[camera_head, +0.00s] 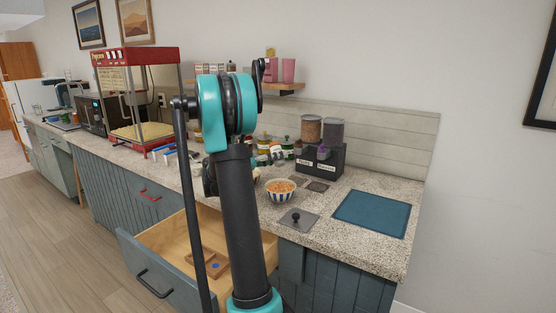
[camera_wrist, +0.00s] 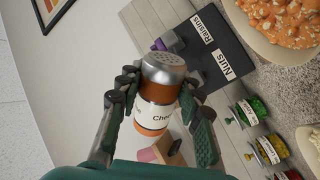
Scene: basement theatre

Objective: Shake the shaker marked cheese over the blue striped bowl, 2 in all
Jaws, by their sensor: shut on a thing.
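My gripper (camera_wrist: 158,92) is shut on the cheese shaker (camera_wrist: 152,115), which has a silver perforated cap, an orange body and a white label of which "Che" can be read. The cap points toward the top of the wrist view. In the head view my arm hides the shaker. The blue striped bowl (camera_head: 281,196) stands on the counter right of my arm, filled with orange-white food. A pale bowl of similar food (camera_wrist: 285,30) shows at the top right of the wrist view; its stripes cannot be made out there. The shaker is apart from it.
A dark dispenser stand (camera_head: 322,158) labelled Nuts and Raisins stands behind the bowl. A grey lid with a knob (camera_head: 297,219) and a blue mat (camera_head: 372,213) lie to the right. A drawer (camera_head: 163,250) stands open below. A red popcorn machine (camera_head: 136,95) stands left.

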